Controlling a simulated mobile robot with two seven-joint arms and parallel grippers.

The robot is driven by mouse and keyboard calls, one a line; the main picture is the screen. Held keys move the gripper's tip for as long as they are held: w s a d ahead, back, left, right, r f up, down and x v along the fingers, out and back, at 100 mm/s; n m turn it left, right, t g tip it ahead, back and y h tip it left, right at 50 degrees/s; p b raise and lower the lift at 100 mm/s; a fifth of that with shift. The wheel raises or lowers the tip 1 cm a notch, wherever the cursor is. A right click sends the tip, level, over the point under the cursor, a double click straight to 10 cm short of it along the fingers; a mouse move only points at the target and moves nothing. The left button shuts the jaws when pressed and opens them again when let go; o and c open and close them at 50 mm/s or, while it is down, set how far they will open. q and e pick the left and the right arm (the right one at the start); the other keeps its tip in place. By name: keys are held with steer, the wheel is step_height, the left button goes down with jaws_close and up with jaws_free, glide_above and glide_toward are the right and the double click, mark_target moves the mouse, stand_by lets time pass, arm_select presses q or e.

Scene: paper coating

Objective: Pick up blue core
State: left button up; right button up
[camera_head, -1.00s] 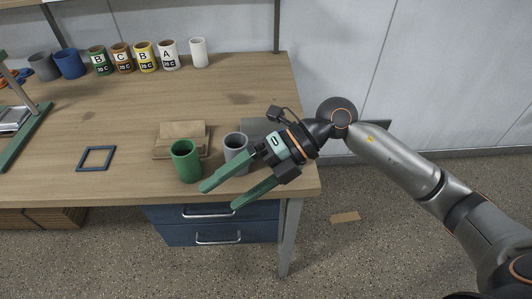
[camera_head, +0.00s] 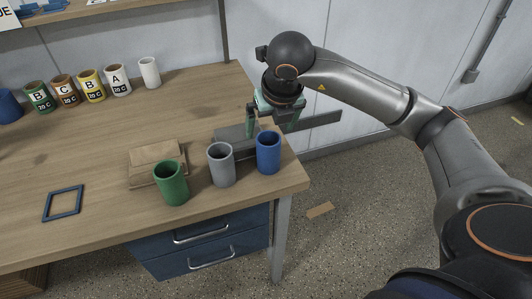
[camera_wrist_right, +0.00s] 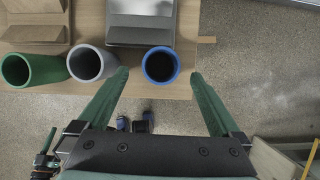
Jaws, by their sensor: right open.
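The blue core (camera_head: 268,153) is an open-topped cylinder standing upright at the table's right end. It also shows in the right wrist view (camera_wrist_right: 160,66). My right gripper (camera_head: 271,126) is open, with green fingers, and appears just above and behind the blue core in the head view. In the wrist view the core's rim lies between the two spread fingertips, with a gap on each side. I cannot tell how far above the core the fingertips are.
A grey core (camera_head: 221,164) and a green core (camera_head: 171,183) stand left of the blue one. Wooden blocks (camera_head: 157,161) and a grey metal piece (camera_head: 235,133) lie behind them. Labelled cores (camera_head: 91,84) line the back. A blue frame (camera_head: 63,203) lies at left.

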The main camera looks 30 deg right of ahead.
mark_target(268, 148)
steer(key=x, duration=0.3)
steer(key=shift+w+f, duration=0.1)
steer(key=shift+f, duration=0.25)
steer(key=f, duration=0.4)
steer(key=shift+w+d+f, duration=0.15)
steer(key=shift+d+f, duration=0.1)
steer(key=shift+f, duration=0.15)
steer(key=shift+w+f, duration=0.2)
steer(key=shift+f, duration=0.2)
steer(key=c, duration=1.3)
steer(key=shift+r, duration=0.15)
